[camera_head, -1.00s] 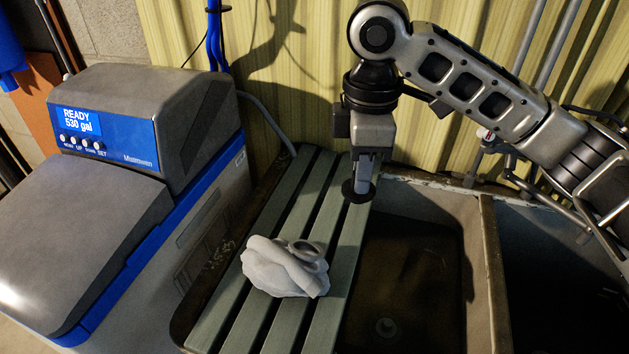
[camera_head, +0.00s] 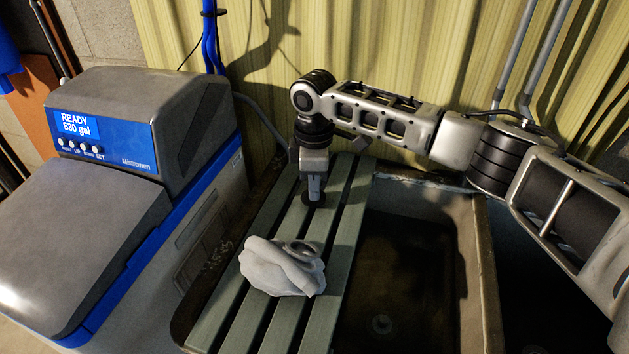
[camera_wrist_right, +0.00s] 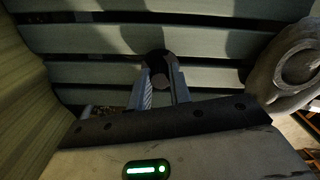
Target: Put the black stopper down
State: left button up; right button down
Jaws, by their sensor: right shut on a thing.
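The black stopper (camera_head: 313,200) is a small dark disc at the tip of my right gripper (camera_head: 315,190). It is over the far part of the green slatted board (camera_head: 340,255), behind the white bundle. My right gripper is shut on it and points down. In the right wrist view the stopper (camera_wrist_right: 157,66) shows as a dark round disc between the fingertips (camera_wrist_right: 160,85), with the slats behind it. I cannot tell whether it touches the slats. My left gripper is not in view.
A white cloth-like bundle (camera_head: 275,268) with a grey ring on it lies on the slats in front of the gripper. The open sink basin (camera_head: 410,270) is to the right. A water softener (camera_head: 150,130) stands at left. A corrugated yellow wall (camera_head: 420,50) is behind.

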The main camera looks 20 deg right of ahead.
jog(key=shift+f, duration=0.2)
jog(key=c, duration=1.3)
grip_release()
jog(key=shift+f, duration=0.1)
notch_tip(320, 180, up, 12)
jog(key=shift+r+b, duration=0.15)
jog(key=shift+b, duration=0.4)
